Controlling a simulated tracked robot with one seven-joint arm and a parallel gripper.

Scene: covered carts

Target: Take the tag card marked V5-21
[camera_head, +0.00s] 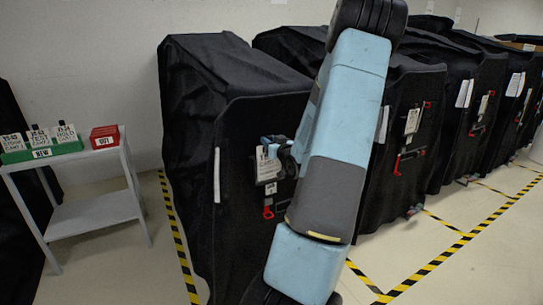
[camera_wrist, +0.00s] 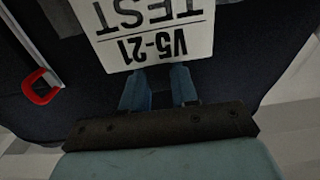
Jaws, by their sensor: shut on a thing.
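The tag card marked V5-21 TEST (camera_wrist: 155,38) is white with black print and shows upside down at the top of the wrist view. My gripper (camera_wrist: 160,82) has its two blue fingers at the card's near edge and is shut on it. In the head view the card (camera_head: 267,171) is small and hangs at the front of the nearest black covered cart (camera_head: 240,235). My gripper (camera_head: 280,147) is beside it there, partly hidden by my arm. Whether the card still touches its holder on the cart cannot be told.
A white side table (camera_head: 95,213) at left bears a green box (camera_head: 42,152) marked NEW with several cards, and a red box (camera_head: 104,137) marked OUT. More black covered carts (camera_head: 400,180) stand to the right. A red clip (camera_wrist: 42,87) is near my gripper. Striped tape marks the floor.

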